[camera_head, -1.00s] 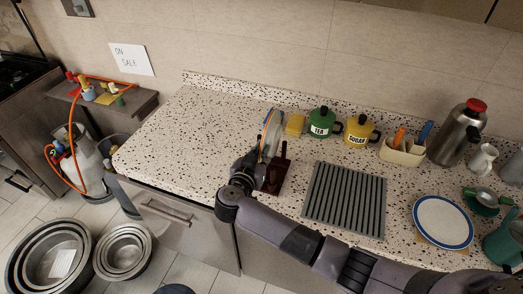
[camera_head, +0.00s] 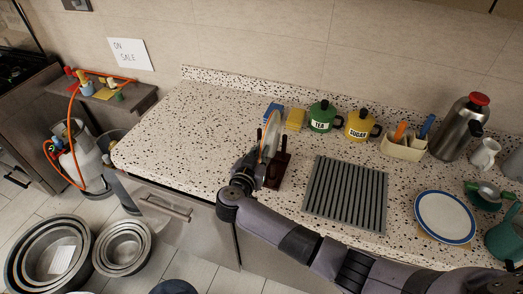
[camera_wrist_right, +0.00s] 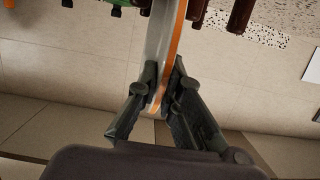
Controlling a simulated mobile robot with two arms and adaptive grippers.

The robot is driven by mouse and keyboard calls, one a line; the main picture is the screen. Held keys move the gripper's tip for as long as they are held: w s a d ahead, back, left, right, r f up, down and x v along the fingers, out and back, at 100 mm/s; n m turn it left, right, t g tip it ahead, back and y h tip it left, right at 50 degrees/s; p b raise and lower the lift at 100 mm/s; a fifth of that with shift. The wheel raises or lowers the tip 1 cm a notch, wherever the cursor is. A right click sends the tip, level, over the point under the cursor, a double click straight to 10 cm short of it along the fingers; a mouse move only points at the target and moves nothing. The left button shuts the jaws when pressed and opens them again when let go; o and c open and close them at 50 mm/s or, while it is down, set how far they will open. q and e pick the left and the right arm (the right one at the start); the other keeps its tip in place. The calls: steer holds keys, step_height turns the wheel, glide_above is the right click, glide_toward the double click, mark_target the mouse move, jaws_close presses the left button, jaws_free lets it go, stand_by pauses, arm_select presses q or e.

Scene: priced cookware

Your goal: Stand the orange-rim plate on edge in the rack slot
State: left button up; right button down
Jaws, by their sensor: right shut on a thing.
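The orange-rim plate (camera_head: 269,137) stands nearly upright, edge-on, at the dark brown rack (camera_head: 279,170) on the counter. My right gripper (camera_head: 257,160) is shut on the plate's near edge. In the right wrist view, the gripper (camera_wrist_right: 163,88) pinches the orange rim of the plate (camera_wrist_right: 168,50) between its two fingers. Brown posts of the rack (camera_wrist_right: 241,14) show on both sides of the plate at the top. The plate's bottom edge is hidden in the head view, so I cannot tell whether it sits in the slot. My left gripper is out of view.
A blue sponge (camera_head: 273,113), a yellow sponge (camera_head: 295,119), the green tea pot (camera_head: 322,117) and the yellow sugar pot (camera_head: 360,125) stand behind. A ribbed grey mat (camera_head: 346,195) and a blue-rim plate (camera_head: 445,216) lie to the right. The counter's left side is clear.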

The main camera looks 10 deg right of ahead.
steer(key=shift+r, duration=0.1)
steer(key=shift+p, duration=0.5)
stand_by(1.0)
steer(key=shift+f, duration=0.55)
steer(key=shift+p, duration=0.3)
steer(key=shift+f, duration=0.25)
stand_by(1.0)
